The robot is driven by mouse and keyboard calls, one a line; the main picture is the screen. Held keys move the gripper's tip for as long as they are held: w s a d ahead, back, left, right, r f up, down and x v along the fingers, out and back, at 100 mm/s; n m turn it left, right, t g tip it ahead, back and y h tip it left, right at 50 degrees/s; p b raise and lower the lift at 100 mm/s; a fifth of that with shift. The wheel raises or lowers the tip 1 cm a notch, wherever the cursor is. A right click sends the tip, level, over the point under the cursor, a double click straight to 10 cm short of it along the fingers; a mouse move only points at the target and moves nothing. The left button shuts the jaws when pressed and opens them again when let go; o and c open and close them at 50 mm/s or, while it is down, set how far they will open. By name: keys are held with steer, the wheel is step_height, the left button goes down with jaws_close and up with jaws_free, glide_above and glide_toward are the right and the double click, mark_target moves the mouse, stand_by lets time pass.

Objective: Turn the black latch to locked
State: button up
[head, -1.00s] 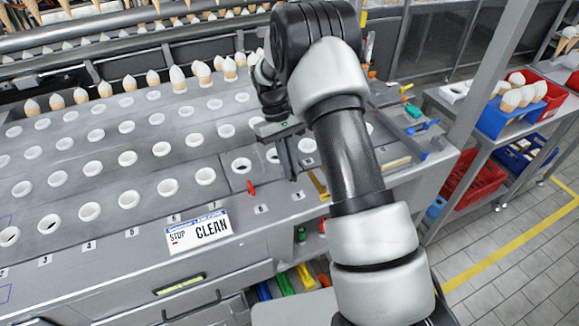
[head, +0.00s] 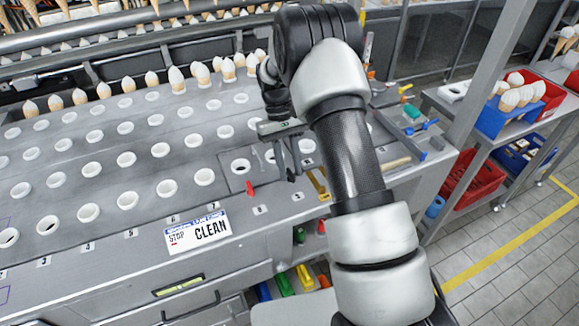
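The small black latch (head: 291,175) stands at the front right of the grey counter, between a red latch (head: 251,188) and a yellow latch (head: 317,184). My gripper (head: 286,162) points down just above and behind the black latch, its fingers close to the latch's top. I cannot tell whether they touch it. The fingers are small and dark and overlap the holes behind, so their opening is unclear. Part of the wrist is hidden by my arm.
White-rimmed holes (head: 168,188) cover the counter to the left, with cones along the back. A "CLEAN" sign (head: 197,232) lies at the front edge. Small coloured tools lie to the right of my arm. A shelf with red and blue bins (head: 505,118) stands further right.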

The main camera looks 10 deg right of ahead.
steer(key=v, duration=1.7)
steer(key=shift+r+p, duration=0.2)
steer(key=shift+p, duration=0.15)
steer(key=s+d+r+m+t, duration=0.1)
steer(key=s+r+t, duration=0.4)
steer(key=s+r, duration=0.9)
steer(key=s+f+m+t+y+p, duration=0.1)
steer(key=s+t, duration=0.4)
steer(key=s, duration=1.2)
steer(key=shift+s+d+f+m, duration=0.2)
steer(key=shift+s+d+m, duration=0.1)
